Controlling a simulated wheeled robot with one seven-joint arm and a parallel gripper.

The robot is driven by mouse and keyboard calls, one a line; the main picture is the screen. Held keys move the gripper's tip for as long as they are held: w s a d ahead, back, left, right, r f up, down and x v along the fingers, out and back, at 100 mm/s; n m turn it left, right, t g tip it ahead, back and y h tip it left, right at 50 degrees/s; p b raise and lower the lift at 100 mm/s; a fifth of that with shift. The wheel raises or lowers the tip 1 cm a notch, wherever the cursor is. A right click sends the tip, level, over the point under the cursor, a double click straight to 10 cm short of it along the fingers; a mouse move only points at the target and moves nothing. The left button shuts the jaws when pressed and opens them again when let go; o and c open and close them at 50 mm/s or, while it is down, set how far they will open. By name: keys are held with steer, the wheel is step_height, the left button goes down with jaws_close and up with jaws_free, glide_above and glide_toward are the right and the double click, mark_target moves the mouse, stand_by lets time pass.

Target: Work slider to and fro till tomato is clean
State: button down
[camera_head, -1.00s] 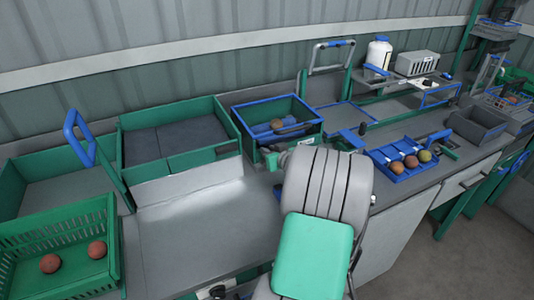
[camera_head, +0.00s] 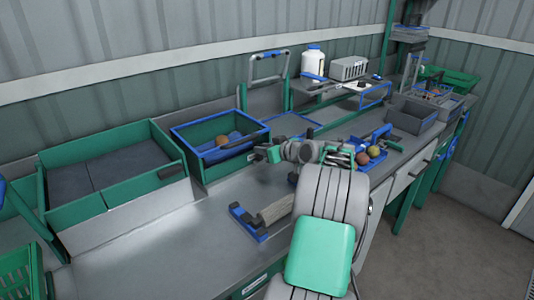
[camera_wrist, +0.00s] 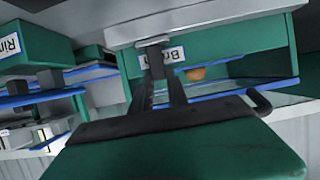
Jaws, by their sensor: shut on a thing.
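A reddish-orange tomato (camera_head: 221,140) lies inside the blue-rimmed green brushing box (camera_head: 203,166), on a blue bed. A dark bar, apparently the slider (camera_head: 240,143), reaches over the box's right side beside the tomato. My gripper (camera_head: 258,155) is at the front right corner of this box. In the wrist view, my gripper (camera_wrist: 158,66) is shut on a small dark knob (camera_wrist: 152,43) in front of the box's label, which begins "Br".
A green two-part bin (camera_head: 110,200) stands left of the box. A blue holder with a grey block (camera_head: 262,218) lies on the bench in front. A blue tray (camera_head: 372,160) with tomatoes and a grey bin (camera_head: 410,118) are at right. Bare bench (camera_head: 170,250) lies front left.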

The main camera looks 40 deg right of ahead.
steer(key=c, duration=1.3)
jaws_free()
steer(key=v, duration=0.7)
steer(key=shift+s+a+r+b, duration=0.1)
steer(key=shift+s+r+b, duration=0.05)
steer(key=shift+s+b, duration=0.25)
